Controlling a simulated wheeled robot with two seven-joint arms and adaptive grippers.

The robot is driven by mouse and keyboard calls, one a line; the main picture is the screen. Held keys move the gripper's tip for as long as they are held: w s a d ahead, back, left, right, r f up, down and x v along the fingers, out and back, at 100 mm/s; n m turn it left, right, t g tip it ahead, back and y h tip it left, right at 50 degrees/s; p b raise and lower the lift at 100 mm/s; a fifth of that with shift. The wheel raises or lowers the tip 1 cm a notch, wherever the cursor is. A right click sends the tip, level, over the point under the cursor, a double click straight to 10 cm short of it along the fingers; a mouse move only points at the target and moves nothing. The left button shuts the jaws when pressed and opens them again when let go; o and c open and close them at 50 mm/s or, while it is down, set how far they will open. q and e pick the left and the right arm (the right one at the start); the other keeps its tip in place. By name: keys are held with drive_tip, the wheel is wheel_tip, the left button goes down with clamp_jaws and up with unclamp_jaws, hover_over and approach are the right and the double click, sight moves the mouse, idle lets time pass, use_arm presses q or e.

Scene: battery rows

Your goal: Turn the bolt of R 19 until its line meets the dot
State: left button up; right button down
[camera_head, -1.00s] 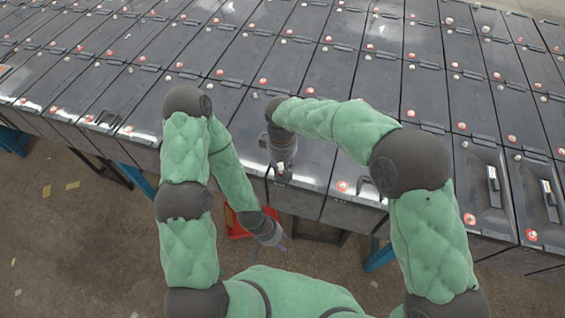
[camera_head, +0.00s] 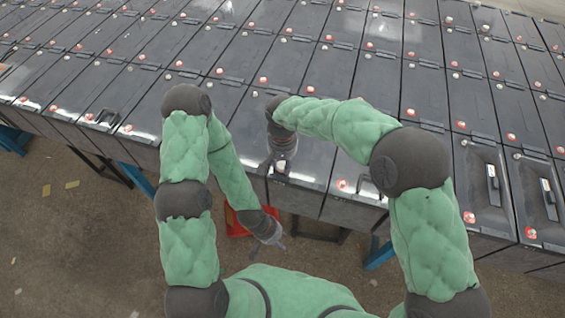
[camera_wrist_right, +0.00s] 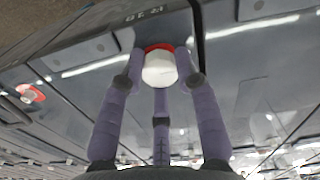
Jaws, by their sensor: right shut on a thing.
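A white bolt (camera_wrist_right: 158,70) with a red ring (camera_wrist_right: 160,47) behind it stands on a dark battery lid in the right wrist view. My right gripper (camera_wrist_right: 160,80) has its purple fingers closed around this bolt. The same gripper (camera_head: 281,165) shows in the head view at the front edge of the battery row. A small upside-down label (camera_wrist_right: 148,14) sits on the lid by the bolt and seems to read R 19. I cannot make out a line or a dot on the bolt. My left gripper (camera_head: 277,242) hangs low before the row, away from the batteries, too small to tell its opening.
Rows of dark batteries (camera_head: 335,75) with red-ringed bolts fill the far side. Another red-ringed bolt (camera_wrist_right: 30,93) lies left in the wrist view. A red object (camera_head: 236,225) is on the floor behind my left arm. Open floor (camera_head: 70,240) lies at lower left.

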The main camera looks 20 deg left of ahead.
sight(282, 163)
drive_tip(key=shift+w+a+r, duration=0.1)
drive_tip(key=shift+w+r, duration=0.1)
drive_tip(key=shift+w, duration=0.1)
drive_tip(key=c, duration=0.9)
unclamp_jaws()
drive_tip(key=shift+c, duration=0.2)
drive_tip(key=shift+o, duration=0.2)
drive_tip(key=shift+w+f, duration=0.1)
drive_tip(key=shift+f, duration=0.05)
wheel_tip(282, 163, up, 12)
